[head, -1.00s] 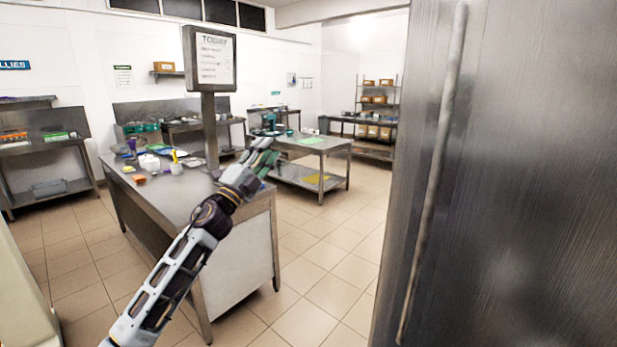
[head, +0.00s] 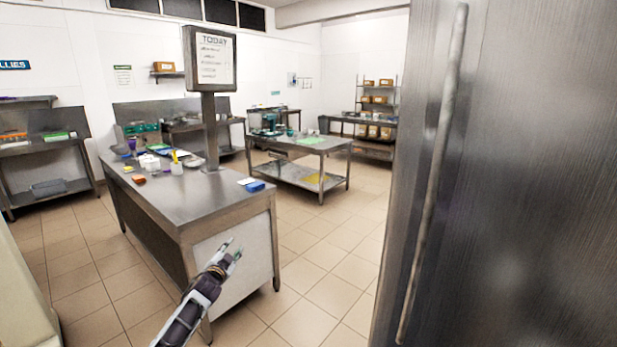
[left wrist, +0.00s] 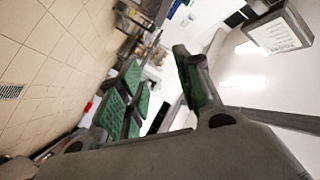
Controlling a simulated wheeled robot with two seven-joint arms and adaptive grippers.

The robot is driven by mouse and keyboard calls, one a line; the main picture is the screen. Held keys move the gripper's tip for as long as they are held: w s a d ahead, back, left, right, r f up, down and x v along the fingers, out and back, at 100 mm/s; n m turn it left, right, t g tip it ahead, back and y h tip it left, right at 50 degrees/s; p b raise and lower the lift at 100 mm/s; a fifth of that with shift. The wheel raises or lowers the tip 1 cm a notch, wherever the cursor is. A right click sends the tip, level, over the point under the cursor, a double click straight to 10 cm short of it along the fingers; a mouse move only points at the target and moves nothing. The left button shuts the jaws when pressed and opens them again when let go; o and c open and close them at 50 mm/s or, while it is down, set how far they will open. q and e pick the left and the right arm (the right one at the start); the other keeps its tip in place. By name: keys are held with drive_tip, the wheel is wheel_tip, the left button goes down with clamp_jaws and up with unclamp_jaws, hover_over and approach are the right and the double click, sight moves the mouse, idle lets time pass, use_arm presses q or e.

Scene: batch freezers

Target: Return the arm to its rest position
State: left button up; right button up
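My left arm comes in from the lower left of the head view. It ends in my left gripper (head: 231,249), which is low in front of the near steel table's end panel. The left wrist view shows its green-padded fingers (left wrist: 158,90) spread apart, with nothing between them. My right gripper is in neither view.
A steel table (head: 200,209) stands just beyond my left gripper, with a blue item (head: 255,186) near its corner. A sign on a post (head: 210,58) rises from it. A tall steel door (head: 500,200) with a long handle fills the right. Tiled floor (head: 325,290) between is clear.

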use_arm(q)
drive_tip(key=s+a+f+n+g, duration=0.1)
drive_tip(key=s+a+f+g, duration=0.15)
drive_tip(key=f, duration=0.65)
drive_tip(key=s+a+f+n+g+y, duration=0.1)
drive_tip(key=s+f, duration=0.3)
drive_tip(key=f, duration=0.4)
drive_tip(key=s+a+f+n+g, duration=0.1)
drive_tip(key=s+f+n, duration=0.15)
drive_tip(key=f, duration=0.65)
drive_tip(key=s+a+f+n+g, duration=0.1)
drive_tip(key=s+f+g, duration=0.3)
drive_tip(key=s+f, duration=1.55)
drive_tip(key=s+d+f+g, duration=0.1)
drive_tip(key=s+f+g, duration=0.1)
drive_tip(key=s+f, duration=0.6)
drive_tip(key=s+f+g, duration=0.2)
drive_tip(key=s+f, duration=0.2)
drive_tip(key=s, duration=0.7)
drive_tip(key=s+d+f+g, duration=0.1)
drive_tip(key=s+d+f, duration=0.1)
drive_tip(key=s, duration=1.2)
drive_tip(key=s+d+f+g, duration=0.2)
drive_tip(key=s+f, duration=0.2)
drive_tip(key=s, duration=1.1)
drive_tip(key=shift+s+d+n, duration=0.15)
drive_tip(key=shift+n, duration=0.3)
